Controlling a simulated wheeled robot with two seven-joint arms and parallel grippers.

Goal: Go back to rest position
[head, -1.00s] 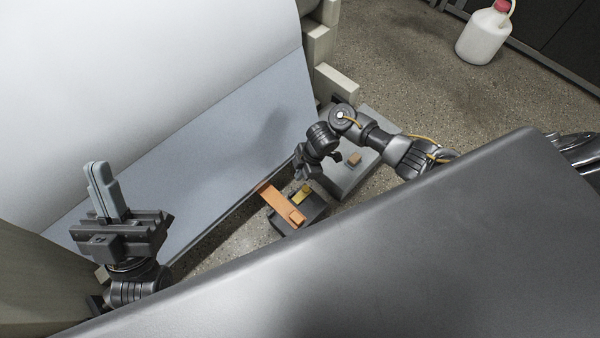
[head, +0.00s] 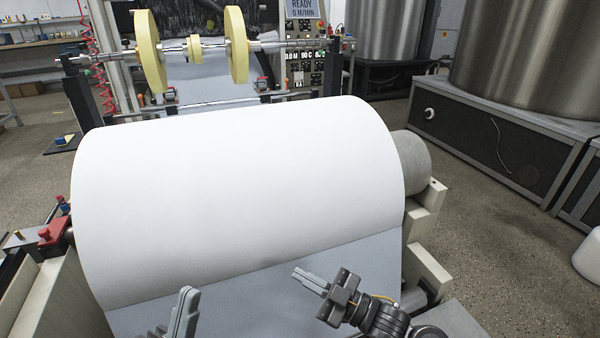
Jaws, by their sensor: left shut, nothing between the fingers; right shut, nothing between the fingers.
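My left gripper (head: 182,316) shows at the bottom edge, in front of the hanging grey sheet. Its fingers point up and are shut with nothing between them; the rest of that arm is out of view. My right gripper (head: 308,281) is at the lower middle right, pointing up and left in front of the sheet. Its fingers are shut and empty. Both grippers are apart from each other.
A large white paper roll (head: 240,195) fills the middle, with its grey-blue sheet (head: 270,300) hanging below. Beige machine frame parts (head: 428,270) stand at the right. Behind is a shaft with yellow discs (head: 236,45). Floor (head: 500,240) is open at right.

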